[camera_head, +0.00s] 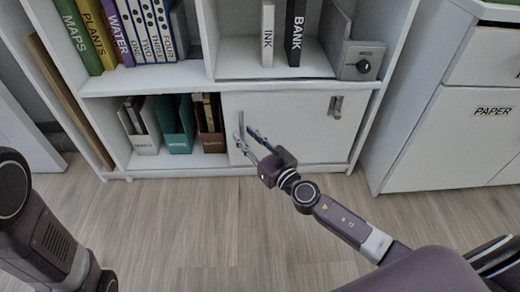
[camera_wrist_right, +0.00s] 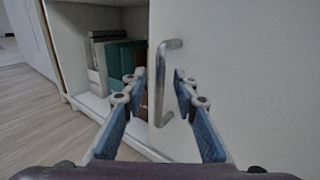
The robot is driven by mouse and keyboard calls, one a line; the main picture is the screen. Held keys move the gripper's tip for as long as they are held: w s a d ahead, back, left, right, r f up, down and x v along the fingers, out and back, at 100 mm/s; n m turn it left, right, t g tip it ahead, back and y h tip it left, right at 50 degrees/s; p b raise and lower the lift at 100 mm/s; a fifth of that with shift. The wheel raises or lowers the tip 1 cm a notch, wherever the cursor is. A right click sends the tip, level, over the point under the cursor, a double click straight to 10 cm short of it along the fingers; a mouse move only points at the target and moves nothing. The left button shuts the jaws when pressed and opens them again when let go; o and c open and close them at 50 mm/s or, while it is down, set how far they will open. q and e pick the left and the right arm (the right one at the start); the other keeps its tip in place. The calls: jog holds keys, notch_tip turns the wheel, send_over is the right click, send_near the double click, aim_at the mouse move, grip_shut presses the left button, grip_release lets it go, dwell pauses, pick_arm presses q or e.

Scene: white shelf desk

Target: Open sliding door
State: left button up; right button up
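The white sliding door (camera_head: 295,125) covers the right part of the lower shelf compartment; it also fills the right of the right wrist view (camera_wrist_right: 245,75). Its metal bar handle (camera_wrist_right: 162,75) stands upright near the door's left edge. My right gripper (camera_head: 248,133) is at this handle in the head view. In the right wrist view, its blue fingers (camera_wrist_right: 159,84) are open, one on each side of the bar, with gaps visible. A second metal handle (camera_head: 336,107) is at the panel's upper right. My left gripper is out of view.
File holders (camera_head: 174,124) stand in the open left part of the lower compartment. A white cabinet (camera_head: 452,130) stands at right. The wooden floor (camera_head: 200,220) in front is clear.

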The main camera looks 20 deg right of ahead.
jog(key=v, duration=0.9)
jog(key=shift+s, duration=0.2)
